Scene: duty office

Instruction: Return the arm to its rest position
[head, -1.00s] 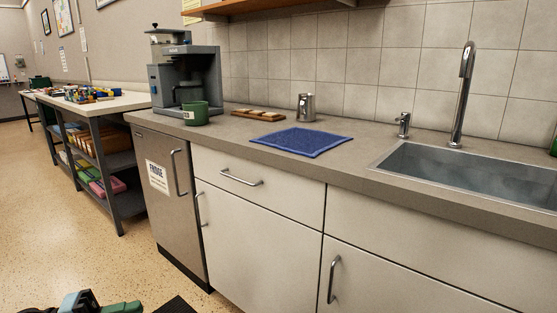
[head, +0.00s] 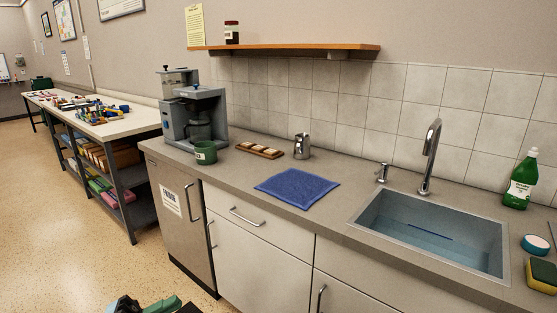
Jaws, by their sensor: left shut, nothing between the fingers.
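My left gripper (head: 150,306) shows only in part at the bottom edge of the head view, left of centre. It is low over the floor in front of the fridge cabinet, shut and empty, and touches nothing that I can see. Most of my left arm is cut off by the frame edge. My right gripper is out of view.
The counter holds a coffee machine (head: 194,112), green mug (head: 205,153), wooden tray (head: 260,151), metal jug (head: 302,146), blue cloth (head: 297,188), sink (head: 360,222) and green bottle (head: 521,182). The fridge (head: 182,215) stands below. Open floor (head: 60,240) lies left.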

